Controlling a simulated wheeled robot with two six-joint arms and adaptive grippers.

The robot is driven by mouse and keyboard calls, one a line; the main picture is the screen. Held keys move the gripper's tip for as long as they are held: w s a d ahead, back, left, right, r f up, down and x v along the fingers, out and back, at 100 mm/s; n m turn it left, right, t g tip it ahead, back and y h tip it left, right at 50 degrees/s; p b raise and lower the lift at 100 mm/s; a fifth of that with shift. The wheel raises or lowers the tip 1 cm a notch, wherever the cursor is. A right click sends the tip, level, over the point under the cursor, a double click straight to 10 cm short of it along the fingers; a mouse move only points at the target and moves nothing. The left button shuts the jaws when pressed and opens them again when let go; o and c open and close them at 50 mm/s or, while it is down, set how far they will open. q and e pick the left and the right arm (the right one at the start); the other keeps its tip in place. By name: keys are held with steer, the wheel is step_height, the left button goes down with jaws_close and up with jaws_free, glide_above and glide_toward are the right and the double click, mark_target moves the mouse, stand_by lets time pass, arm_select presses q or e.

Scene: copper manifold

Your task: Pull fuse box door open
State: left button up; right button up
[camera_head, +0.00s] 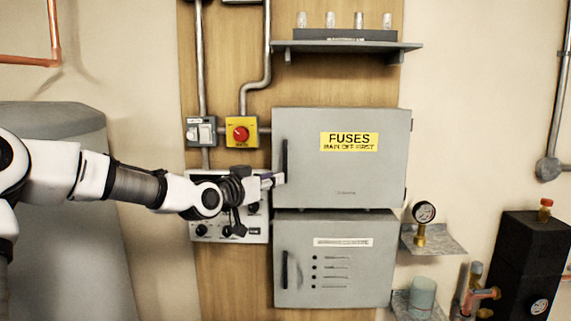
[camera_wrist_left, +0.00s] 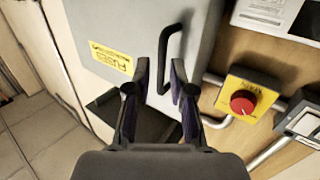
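The grey fuse box door (camera_head: 375,177) has a yellow FUSES label and looks shut in the head view. Its dark vertical handle (camera_head: 284,152) is on the door's left edge. My left gripper (camera_head: 273,181) is at the handle's lower part, coming from the left. In the left wrist view the two fingers (camera_wrist_left: 162,72) are apart, and the black handle (camera_wrist_left: 166,52) shows between and just beyond the tips. I cannot tell if a finger touches it. The door (camera_wrist_left: 120,25) shows there turned around, with its label. My right gripper is not in view.
A red knob on a yellow switch box (camera_head: 241,132) is left of the fuse box. A second grey box (camera_head: 345,262) is right below. A shelf (camera_head: 345,46) is above. A gauge (camera_head: 423,213) stands at lower right. Space in front of the door's right part looks clear.

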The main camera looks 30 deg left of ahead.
mark_target(284, 162)
arm_select(q)
steer(key=shift+t, duration=0.3)
steer(key=w+r+p, duration=0.1)
steer(key=w, duration=0.1)
steer(key=w+p, duration=0.2)
steer(key=w+r+p, duration=0.1)
steer(key=w, duration=0.2)
steer(key=shift+a+r, duration=0.15)
steer(key=shift+r, duration=0.2)
steer(key=shift+s+r, duration=0.2)
steer(key=shift+s, duration=0.25)
steer(key=shift+w+f, duration=0.1)
jaws_close()
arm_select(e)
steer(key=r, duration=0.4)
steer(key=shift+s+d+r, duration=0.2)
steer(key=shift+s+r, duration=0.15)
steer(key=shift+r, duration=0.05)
